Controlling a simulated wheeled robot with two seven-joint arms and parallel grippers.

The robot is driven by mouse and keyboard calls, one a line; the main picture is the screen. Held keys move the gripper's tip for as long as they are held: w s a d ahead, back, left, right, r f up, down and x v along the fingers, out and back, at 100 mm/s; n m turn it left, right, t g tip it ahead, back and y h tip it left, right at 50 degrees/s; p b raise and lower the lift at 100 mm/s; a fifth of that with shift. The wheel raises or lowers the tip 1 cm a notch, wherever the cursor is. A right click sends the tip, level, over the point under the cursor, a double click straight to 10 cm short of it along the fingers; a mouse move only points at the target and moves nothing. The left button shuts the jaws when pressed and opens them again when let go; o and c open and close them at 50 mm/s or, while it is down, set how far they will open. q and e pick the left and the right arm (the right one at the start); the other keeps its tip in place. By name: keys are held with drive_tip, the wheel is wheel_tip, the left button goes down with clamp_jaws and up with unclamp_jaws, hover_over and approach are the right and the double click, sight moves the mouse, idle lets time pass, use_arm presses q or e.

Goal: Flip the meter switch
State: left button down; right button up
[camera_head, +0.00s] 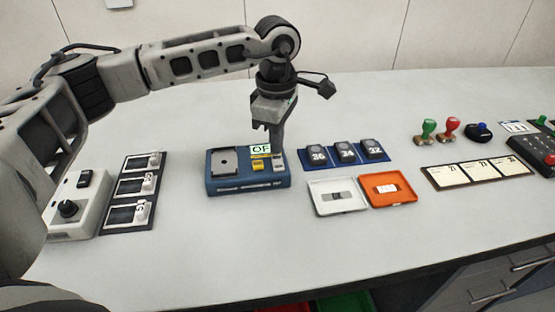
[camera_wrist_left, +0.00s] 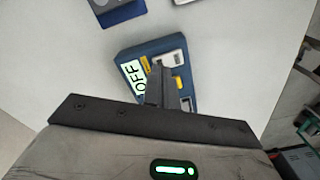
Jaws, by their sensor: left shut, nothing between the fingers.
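The meter is a blue box (camera_head: 225,185) on the table, with a grey square plate on its left and a small display (camera_head: 260,149). In the left wrist view the display (camera_wrist_left: 133,78) reads OFF on the blue meter (camera_wrist_left: 127,53). Yellow parts (camera_head: 263,166) and a pale part (camera_head: 278,162) sit on the meter's right side; I cannot tell which is the switch. My left gripper (camera_head: 275,149) is shut and empty, pointing down over the right side of the meter. In the left wrist view its fingertips (camera_wrist_left: 158,68) overlap the yellow parts; contact is unclear. My right gripper is not in view.
Left of the meter are a dark panel (camera_head: 118,188) and a pale knob box (camera_head: 84,205). To the right are several numbered blocks on a blue tray (camera_head: 359,163), a white tray (camera_head: 342,211), an orange tray (camera_head: 406,201) and stamps (camera_head: 425,130). The table front is clear.

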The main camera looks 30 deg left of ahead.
sight(277, 157)
use_arm(q)
drive_tip(key=shift+f+b, duration=0.85)
drive_tip(key=shift+f, duration=0.25)
idle(0.6)
drive_tip(key=shift+r, duration=0.1)
drive_tip(key=shift+r+p, duration=2.3)
drive_tip(key=shift+r, duration=1.15)
